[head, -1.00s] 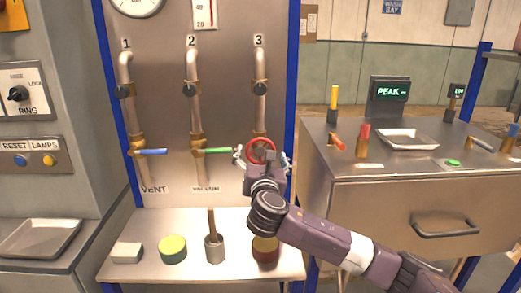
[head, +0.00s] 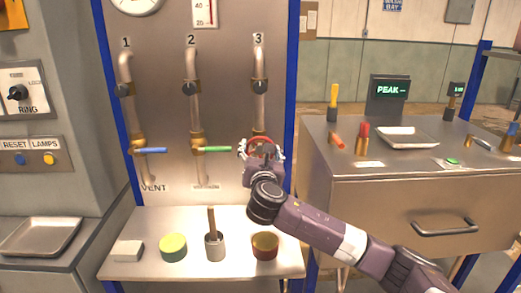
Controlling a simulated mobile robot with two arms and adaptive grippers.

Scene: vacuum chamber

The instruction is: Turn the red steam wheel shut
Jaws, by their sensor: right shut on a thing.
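The red steam wheel (head: 262,142) sits on pipe 3 (head: 260,104), the right of the three pipes on the metal panel. My right gripper (head: 261,152) is in front of the wheel, with its fingers at the wheel's left and right sides, shut on it. The gripper hides the lower part of the wheel and whatever label lies below it. My left gripper is not in the head view.
The shelf (head: 225,275) below holds a white block, a green-topped round tin, a cup with a handle and a brown bowl. A steel cabinet (head: 400,190) stands right.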

